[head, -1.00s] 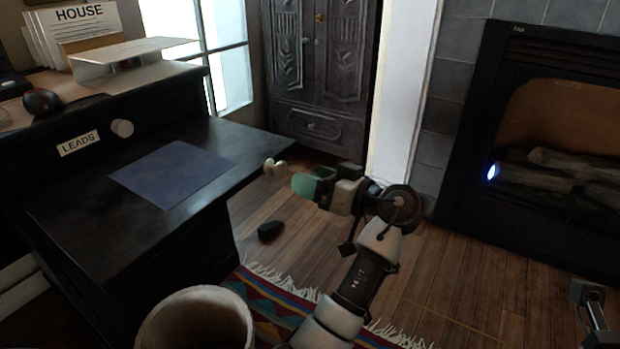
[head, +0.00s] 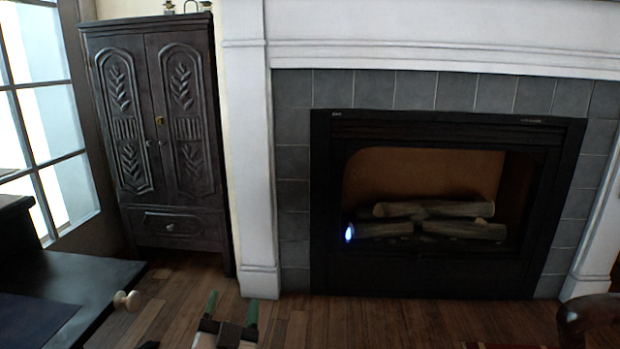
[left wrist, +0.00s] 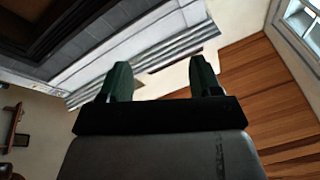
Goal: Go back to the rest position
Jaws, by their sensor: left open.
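My left gripper (head: 231,308) is at the bottom of the head view, low in front of the fireplace. Its two green fingers stand apart with nothing between them. In the left wrist view the same fingers (left wrist: 160,82) are spread and empty, with the white fireplace surround and the wood floor beyond them. My right gripper cannot be made out in these frames.
A black desk (head: 85,277) with a round knob (head: 127,300) is at the lower left. A dark carved cabinet (head: 165,140) stands by the window. The fireplace (head: 430,215) fills the right. Wood floor (head: 330,322) lies in front.

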